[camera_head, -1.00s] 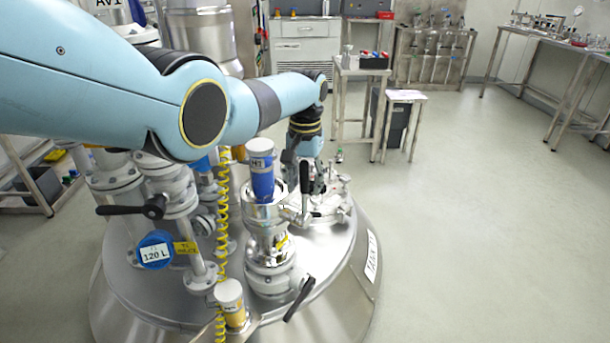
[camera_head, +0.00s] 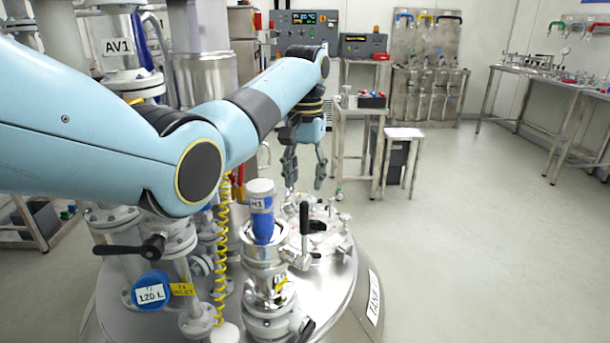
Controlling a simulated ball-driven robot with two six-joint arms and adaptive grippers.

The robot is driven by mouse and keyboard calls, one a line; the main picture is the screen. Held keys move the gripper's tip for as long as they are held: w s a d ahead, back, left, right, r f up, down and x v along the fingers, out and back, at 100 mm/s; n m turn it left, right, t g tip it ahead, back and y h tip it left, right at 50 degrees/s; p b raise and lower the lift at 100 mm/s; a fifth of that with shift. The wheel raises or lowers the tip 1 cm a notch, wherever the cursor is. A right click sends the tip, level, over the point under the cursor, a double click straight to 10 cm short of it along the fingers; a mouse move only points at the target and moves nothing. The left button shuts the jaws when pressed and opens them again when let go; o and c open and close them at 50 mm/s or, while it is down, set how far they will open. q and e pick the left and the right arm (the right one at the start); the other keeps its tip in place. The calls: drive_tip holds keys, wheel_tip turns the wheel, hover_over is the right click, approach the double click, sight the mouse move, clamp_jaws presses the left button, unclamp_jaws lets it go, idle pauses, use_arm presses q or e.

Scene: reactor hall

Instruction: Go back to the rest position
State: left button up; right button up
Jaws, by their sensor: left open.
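My left arm comes in from the left, light blue, and reaches across above the steel tank lid. My left gripper (camera_head: 304,172) hangs at its end, pointing down. Its two grey fingers are apart, with nothing seen between them. It is above and behind the fittings on the far side of the tank lid (camera_head: 338,287), apart from them as far as I can tell. My right gripper is not in view.
A blue-and-white cylinder marked H1 (camera_head: 262,212) stands on a flanged fitting with a black-handled lever (camera_head: 304,218). Left are a valve handle (camera_head: 135,247) and a yellow coiled hose (camera_head: 222,265). A small steel stool (camera_head: 403,134) stands behind. The floor at right is clear.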

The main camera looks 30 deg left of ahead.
use_arm(q)
drive_tip(key=s+f+g+b, duration=0.2)
drive_tip(key=s+f, duration=1.1)
drive_tip(key=f, duration=0.3)
drive_tip(key=s+f+g+b, duration=0.1)
drive_tip(key=s+f+g, duration=0.2)
drive_tip(key=s+f, duration=1.15)
drive_tip(key=s+f+t+b, duration=0.1)
drive_tip(key=s+f, duration=0.7)
drive_tip(key=s, duration=0.4)
drive_tip(key=s+f+m+t+b, duration=0.1)
drive_tip(key=s+f+b, duration=0.1)
drive_tip(key=s+f, duration=0.8)
drive_tip(key=s+f+t+b, duration=0.1)
drive_tip(key=s+f, duration=0.5)
drive_tip(key=s, duration=0.8)
drive_tip(key=w+t, duration=0.2)
drive_tip(key=w, duration=0.1)
drive_tip(key=w+a+m+t, duration=0.1)
drive_tip(key=w, duration=0.1)
drive_tip(key=shift+w+f+y, duration=0.25)
drive_tip(key=shift+f+y, duration=0.15)
